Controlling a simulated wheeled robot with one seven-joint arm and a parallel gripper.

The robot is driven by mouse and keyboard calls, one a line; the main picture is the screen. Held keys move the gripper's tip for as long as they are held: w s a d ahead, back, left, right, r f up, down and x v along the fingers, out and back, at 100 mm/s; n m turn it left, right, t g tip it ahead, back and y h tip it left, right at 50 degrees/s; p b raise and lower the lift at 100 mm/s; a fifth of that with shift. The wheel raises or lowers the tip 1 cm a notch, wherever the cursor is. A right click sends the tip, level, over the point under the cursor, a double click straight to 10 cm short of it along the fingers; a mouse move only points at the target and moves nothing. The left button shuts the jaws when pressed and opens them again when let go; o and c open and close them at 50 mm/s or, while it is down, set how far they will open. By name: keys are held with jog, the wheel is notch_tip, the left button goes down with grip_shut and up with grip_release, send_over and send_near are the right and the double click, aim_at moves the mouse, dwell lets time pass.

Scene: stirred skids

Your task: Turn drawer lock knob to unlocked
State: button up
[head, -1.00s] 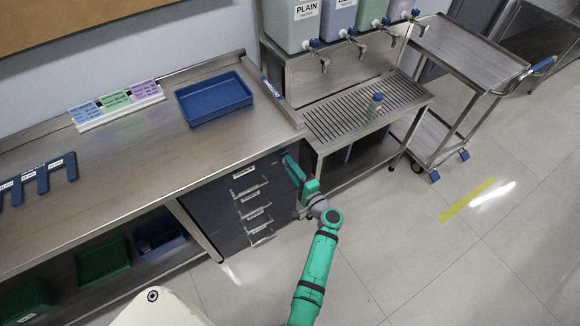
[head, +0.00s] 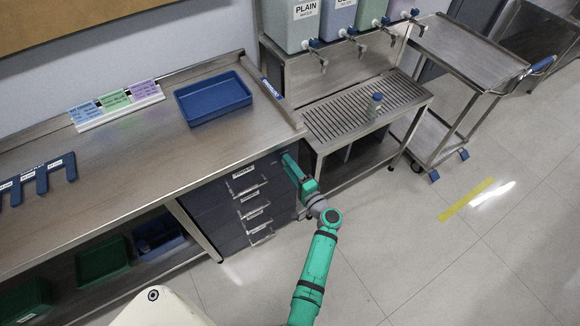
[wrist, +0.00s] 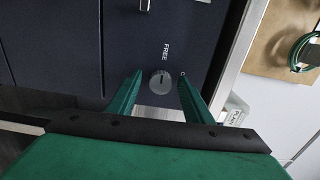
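The lock knob (wrist: 160,82) is a small round grey dial on the dark drawer front, in the wrist view. A short dark line on its face runs roughly up and down in the picture. The word FREE (wrist: 166,52) stands just above it; another label to its right is mostly hidden by a finger. My gripper (wrist: 160,75) is open, with one green finger on each side of the knob and a visible gap to each. In the head view my gripper (head: 289,164) is at the upper right of the drawer unit (head: 215,211), and the knob is hidden there.
The steel counter (head: 130,160) overhangs the drawers, with a blue tray (head: 213,98) on top. A trolley (head: 470,52) is farther right. The floor in front is clear.

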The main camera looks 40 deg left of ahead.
jog(key=v, duration=1.1)
jog(key=shift+a+f, duration=0.1)
jog(key=shift+a, duration=0.05)
dwell(0.3)
